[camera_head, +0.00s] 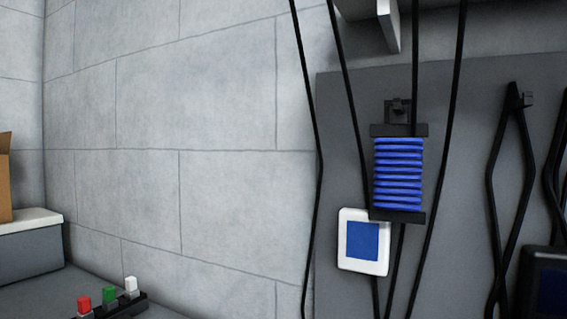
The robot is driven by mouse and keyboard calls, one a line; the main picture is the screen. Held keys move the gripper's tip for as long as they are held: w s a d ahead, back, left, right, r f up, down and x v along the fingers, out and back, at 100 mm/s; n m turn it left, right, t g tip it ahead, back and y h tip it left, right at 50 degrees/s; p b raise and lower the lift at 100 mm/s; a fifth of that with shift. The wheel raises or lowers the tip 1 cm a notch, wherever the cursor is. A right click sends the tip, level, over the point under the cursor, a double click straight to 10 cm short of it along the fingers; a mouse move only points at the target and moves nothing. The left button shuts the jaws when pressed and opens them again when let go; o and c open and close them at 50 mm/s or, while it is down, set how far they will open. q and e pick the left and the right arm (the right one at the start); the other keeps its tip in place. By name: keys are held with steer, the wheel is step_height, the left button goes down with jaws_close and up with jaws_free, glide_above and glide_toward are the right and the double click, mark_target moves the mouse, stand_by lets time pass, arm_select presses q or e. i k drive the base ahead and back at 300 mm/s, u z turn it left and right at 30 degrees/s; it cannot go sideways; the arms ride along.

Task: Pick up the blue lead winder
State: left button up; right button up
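The blue lead winder (398,174) hangs on the grey wall panel right of centre. It has blue cord wound in rows between two dark end plates. Its top end sits just below a dark hook bracket (398,108). Its lower end plate slightly overlaps a white square plate with a blue centre (363,241), which is partly hidden behind it. Neither of my grippers shows in the head view.
Black cables (446,150) hang on both sides of the winder, and more loop from a hook (520,98) at right. A shelf edge (388,25) juts out above. Red, green and white buttons (109,295) and a cardboard box (5,178) are at left.

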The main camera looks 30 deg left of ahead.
mark_target(397, 197)
steer(key=z, duration=0.15)
steer(key=k, duration=1.25)
steer(key=u, duration=0.4)
steer(key=i, duration=0.85)
steer(key=u, duration=0.9)
